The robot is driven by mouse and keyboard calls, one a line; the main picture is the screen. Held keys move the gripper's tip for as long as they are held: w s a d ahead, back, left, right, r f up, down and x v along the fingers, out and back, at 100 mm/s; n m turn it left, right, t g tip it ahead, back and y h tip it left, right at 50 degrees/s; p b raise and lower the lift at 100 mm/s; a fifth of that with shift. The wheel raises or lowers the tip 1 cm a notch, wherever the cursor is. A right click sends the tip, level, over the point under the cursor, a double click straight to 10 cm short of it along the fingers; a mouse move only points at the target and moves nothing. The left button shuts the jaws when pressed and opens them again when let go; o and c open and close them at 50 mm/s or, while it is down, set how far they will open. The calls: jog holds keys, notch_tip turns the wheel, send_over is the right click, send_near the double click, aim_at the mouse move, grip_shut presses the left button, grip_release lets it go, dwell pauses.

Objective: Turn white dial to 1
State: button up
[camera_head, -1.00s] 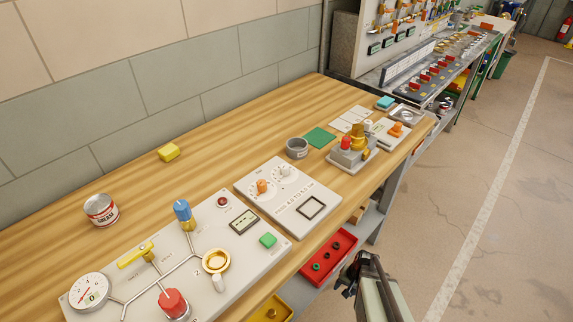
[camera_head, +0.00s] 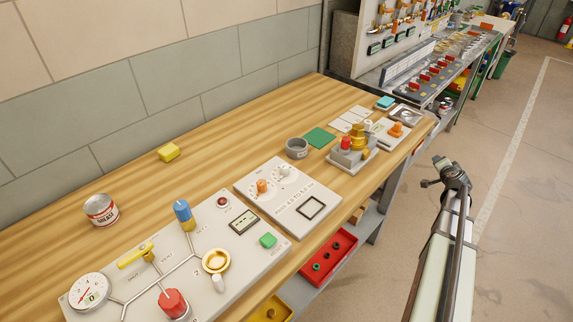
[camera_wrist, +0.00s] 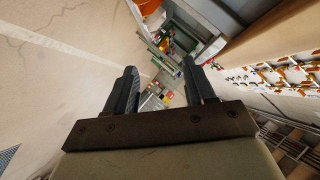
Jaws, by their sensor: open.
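A white dial (camera_head: 284,171) sits on a pale square panel (camera_head: 268,206) on the wooden bench, beside an orange knob (camera_head: 263,187). Its pointer and markings are too small to read. My gripper (camera_head: 437,173) is up over the floor, to the right of the bench and well apart from the dial. In the wrist view its two fingers (camera_wrist: 160,72) stand apart with nothing between them. The white dial cannot be made out in the wrist view.
A larger panel with a gauge (camera_head: 89,292), blue knob (camera_head: 183,214), red knob (camera_head: 172,303) and brass ring (camera_head: 216,261) lies at the front left. A valve block (camera_head: 352,152) stands right of the dial's panel. A red bin (camera_head: 329,256) sits below the bench edge.

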jog(key=w+d+r+n+t+h, duration=0.1)
jog(key=w+r+t, duration=0.1)
jog(key=r, duration=0.8)
jog(key=w+d+r+n+t, duration=0.1)
jog(key=w+r, duration=0.1)
jog(key=r, duration=0.8)
jog(key=w+a+r+n+y, duration=0.1)
jog(key=a+r+n+y, duration=0.15)
jog(key=a, duration=0.55)
jog(key=w+a+r+n+g+y, duration=0.1)
jog(key=a+r+n+y, duration=0.2)
jog(key=a, duration=0.5)
jog(key=w+a+r+n+y, duration=0.1)
jog(key=a+r+n+y, duration=0.1)
jog(key=a+n, duration=0.5)
jog(key=n+g+y, duration=0.1)
jog(key=n+g, duration=1.1)
jog(key=g, duration=0.1)
send_near(286, 166)
jog(key=x, duration=0.9)
jog(key=shift+f, duration=0.1)
